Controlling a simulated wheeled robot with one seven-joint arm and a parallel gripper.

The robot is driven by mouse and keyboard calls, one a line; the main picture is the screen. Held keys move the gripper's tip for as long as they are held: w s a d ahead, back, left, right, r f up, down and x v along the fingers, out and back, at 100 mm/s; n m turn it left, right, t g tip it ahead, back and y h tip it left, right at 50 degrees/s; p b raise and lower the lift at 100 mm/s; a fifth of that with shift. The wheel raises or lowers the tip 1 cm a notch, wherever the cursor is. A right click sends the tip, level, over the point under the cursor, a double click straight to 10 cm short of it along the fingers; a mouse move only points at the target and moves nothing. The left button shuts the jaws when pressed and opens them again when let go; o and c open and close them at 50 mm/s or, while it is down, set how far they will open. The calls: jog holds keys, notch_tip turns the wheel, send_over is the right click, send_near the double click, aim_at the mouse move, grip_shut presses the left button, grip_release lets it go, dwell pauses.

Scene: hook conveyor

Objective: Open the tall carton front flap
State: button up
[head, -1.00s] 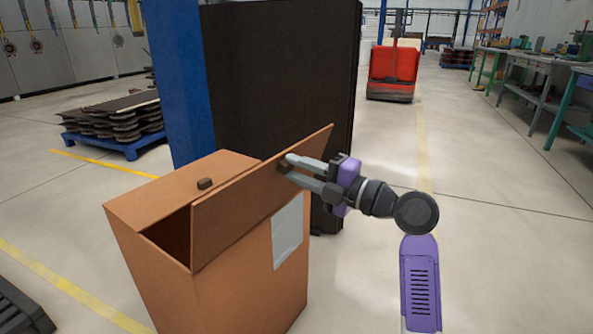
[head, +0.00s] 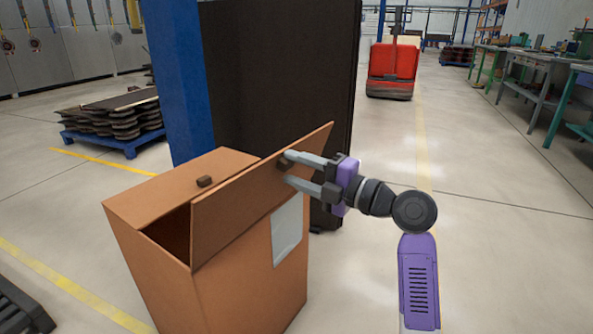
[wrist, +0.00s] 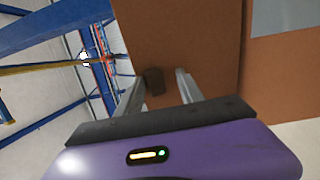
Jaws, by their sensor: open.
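The tall brown carton (head: 225,295) stands on the floor, left of centre in the head view. Its front flap (head: 235,212) is tilted up and outward, with a dark opening behind its left end. The flap bears a small dark tab (head: 285,163), also in the wrist view (wrist: 154,81). My gripper (head: 290,168) is open at the flap's outer face. In the wrist view its two fingers (wrist: 160,84) lie either side of the tab, which is nearer the left finger. I cannot tell whether a finger touches it.
The other top flap (head: 180,188) lies flat with its own dark tab (head: 205,181). A large dark panel (head: 280,75) and a blue post (head: 180,80) stand close behind the carton.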

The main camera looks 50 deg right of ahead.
jog(key=s+d+p, duration=0.1)
jog(key=s, duration=0.6)
jog(key=shift+s+f, duration=0.25)
jog(key=shift+s, duration=0.15)
